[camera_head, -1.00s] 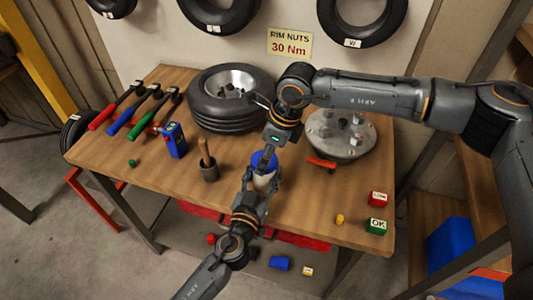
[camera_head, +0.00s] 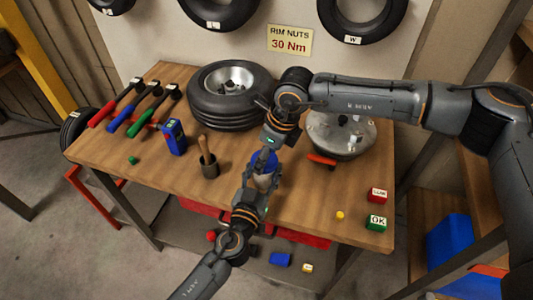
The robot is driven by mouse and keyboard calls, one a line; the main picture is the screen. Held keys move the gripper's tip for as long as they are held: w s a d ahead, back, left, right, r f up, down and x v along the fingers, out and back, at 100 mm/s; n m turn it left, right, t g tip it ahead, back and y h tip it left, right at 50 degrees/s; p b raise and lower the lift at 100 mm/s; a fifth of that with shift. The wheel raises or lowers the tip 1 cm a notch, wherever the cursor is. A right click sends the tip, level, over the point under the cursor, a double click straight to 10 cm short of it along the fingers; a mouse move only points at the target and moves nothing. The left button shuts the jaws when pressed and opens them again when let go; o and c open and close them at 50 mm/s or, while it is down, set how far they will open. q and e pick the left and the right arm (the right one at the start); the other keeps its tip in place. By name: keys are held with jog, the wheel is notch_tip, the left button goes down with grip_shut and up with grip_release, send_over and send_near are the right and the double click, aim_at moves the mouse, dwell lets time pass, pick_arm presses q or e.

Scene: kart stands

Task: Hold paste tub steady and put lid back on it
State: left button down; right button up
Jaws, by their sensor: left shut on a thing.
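The paste tub (camera_head: 262,184) is a small pale tub standing upright near the front middle of the wooden table. My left gripper (camera_head: 260,188) reaches in from the front and is shut on its sides, partly hiding it. The blue lid (camera_head: 264,161) shows at the top of the tub. My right gripper (camera_head: 269,152) points down from above, right at the lid. Its fingers are small and dark, so their opening is unclear. I cannot tell whether the lid is fully seated or tilted.
A tyre (camera_head: 228,96) lies behind the tub, and a metal hub disc (camera_head: 350,135) stands to the right. A cup with a wooden-handled brush (camera_head: 209,163) and a blue device (camera_head: 174,138) are left. The front right has blocks (camera_head: 376,222); the table (camera_head: 310,205) between is fairly clear.

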jog(key=m+t, duration=0.1)
jog(key=m, duration=0.4)
jog(key=shift+s+a+h, duration=0.1)
jog(key=shift+s+h, duration=0.05)
jog(key=shift+h, duration=0.25)
jog(key=m+h, duration=0.1)
jog(key=m, duration=0.4)
jog(key=shift+a+t, duration=0.2)
jog(key=shift+t, duration=0.1)
jog(key=m+h, duration=0.1)
jog(key=m, duration=0.5)
jog(key=shift+a+m+h, duration=0.15)
jog(key=shift+m+h, duration=0.15)
jog(key=shift+h, duration=0.1)
jog(key=m+h, duration=0.1)
jog(key=m, duration=0.3)
jog(key=shift+a+m, duration=0.1)
jog(key=shift+m, duration=0.2)
jog(key=m+g, duration=0.1)
jog(key=m, duration=0.1)
jog(key=shift+m+h, duration=0.3)
jog(key=shift+h, duration=0.1)
jog(key=m, duration=0.1)
jog(key=m+g, duration=0.1)
jog(key=m, duration=0.2)
jog(key=shift+w+m+g, duration=0.3)
jog(key=shift+m, duration=0.1)
jog(key=m+g, duration=0.1)
jog(key=m, duration=0.4)
jog(key=shift+w, duration=0.1)
